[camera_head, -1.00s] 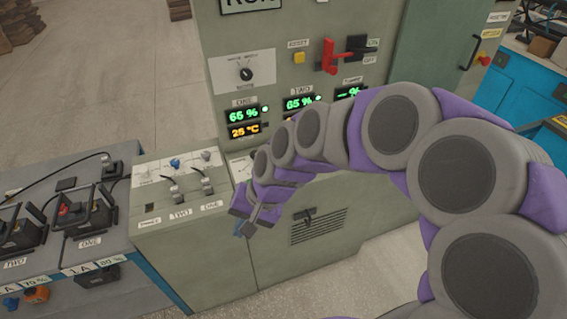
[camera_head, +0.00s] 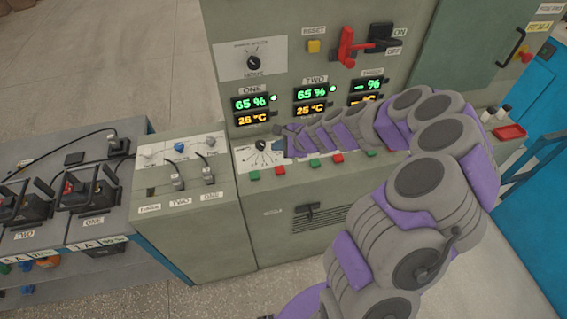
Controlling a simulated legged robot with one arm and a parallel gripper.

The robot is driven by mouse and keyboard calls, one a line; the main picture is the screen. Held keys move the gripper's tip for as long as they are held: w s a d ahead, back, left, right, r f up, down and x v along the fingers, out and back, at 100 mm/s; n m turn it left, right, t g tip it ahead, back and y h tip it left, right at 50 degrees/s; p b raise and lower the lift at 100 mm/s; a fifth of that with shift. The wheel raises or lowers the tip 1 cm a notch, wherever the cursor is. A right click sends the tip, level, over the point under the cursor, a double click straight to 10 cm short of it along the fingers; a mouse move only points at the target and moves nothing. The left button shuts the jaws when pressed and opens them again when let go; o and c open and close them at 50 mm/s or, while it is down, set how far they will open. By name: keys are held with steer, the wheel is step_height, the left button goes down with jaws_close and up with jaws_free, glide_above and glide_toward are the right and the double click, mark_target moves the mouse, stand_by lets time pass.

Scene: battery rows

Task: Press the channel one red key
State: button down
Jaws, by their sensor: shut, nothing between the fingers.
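The grey cabinet (camera_head: 215,80) has a sloped ledge with a row of green and red keys below its displays. Below the ONE display (camera_head: 251,109) are a green key (camera_head: 254,175) and a red key (camera_head: 279,169), the leftmost pair. My gripper (camera_head: 280,139) is shut and empty, above and behind the leftmost red key in the picture, apart from it. Another green key (camera_head: 314,163) and red key (camera_head: 338,158) sit to the right, under the TWO display (camera_head: 314,100). My arm covers part of the ledge.
A dial (camera_head: 261,145) on a white plate is just left of my gripper. A red switch handle (camera_head: 346,47) is above.

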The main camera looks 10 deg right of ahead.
steer(key=b, duration=0.6)
glide_above(282, 171)
step_height(282, 171, down, 8)
steer(key=shift+w+f, duration=0.15)
steer(key=shift+d+f+b, duration=0.15)
steer(key=shift+f+b, duration=0.15)
steer(key=shift+f, duration=0.05)
steer(key=shift+f, duration=0.8)
stand_by(2.5)
steer(key=shift+r, duration=0.1)
steer(key=shift+r+p, duration=0.65)
steer(key=shift+r, duration=0.1)
